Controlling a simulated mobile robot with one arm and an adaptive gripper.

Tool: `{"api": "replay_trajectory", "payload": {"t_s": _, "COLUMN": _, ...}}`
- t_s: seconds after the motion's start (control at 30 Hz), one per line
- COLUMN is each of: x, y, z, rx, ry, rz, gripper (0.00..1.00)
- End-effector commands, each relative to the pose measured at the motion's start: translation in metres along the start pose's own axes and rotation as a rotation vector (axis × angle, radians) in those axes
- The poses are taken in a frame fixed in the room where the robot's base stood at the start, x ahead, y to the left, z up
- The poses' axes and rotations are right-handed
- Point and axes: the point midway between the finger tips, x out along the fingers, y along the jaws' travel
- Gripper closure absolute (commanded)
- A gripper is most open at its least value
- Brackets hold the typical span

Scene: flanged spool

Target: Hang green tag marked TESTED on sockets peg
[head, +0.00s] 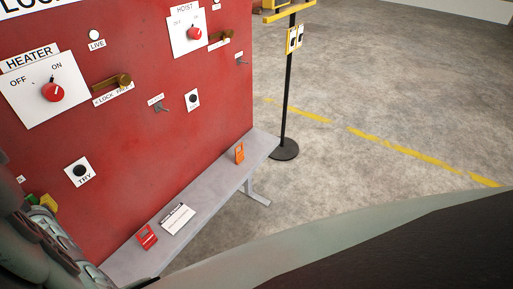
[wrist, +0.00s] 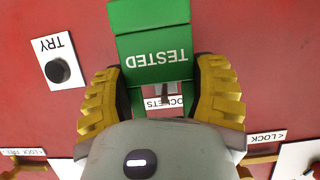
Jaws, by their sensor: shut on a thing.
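The green tag marked TESTED (wrist: 153,58) shows upside down at the top middle of the wrist view, gripped between the yellow ribbed fingers of my gripper (wrist: 160,90). Just below the tag's face in that view, a white label (wrist: 163,102) reads partly as SOCKETS, with a small grey peg (wrist: 165,92) in front of it. The tag and peg overlap in the picture; I cannot tell whether they touch. In the head view, a bit of green and a yellow finger (head: 48,202) show at the left edge, mostly hidden by my arm.
The red panel (head: 140,120) carries HEATER and HOIST switches (head: 53,92), brown lock handles (head: 112,82) and other small pegs (head: 160,106). A grey shelf (head: 208,205) below holds a red tag (head: 147,237), a white card (head: 178,219) and an orange tag (head: 239,153). A black post (head: 287,90) stands right.

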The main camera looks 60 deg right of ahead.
Motion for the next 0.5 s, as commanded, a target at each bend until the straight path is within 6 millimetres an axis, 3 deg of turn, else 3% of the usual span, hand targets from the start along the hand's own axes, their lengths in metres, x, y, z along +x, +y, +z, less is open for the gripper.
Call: {"api": "replay_trajectory", "payload": {"t_s": 0.5, "x": 0.029, "y": -0.001, "z": -0.006, "rx": 0.000, "ry": 0.003, "rz": -0.001, "gripper": 0.68}}
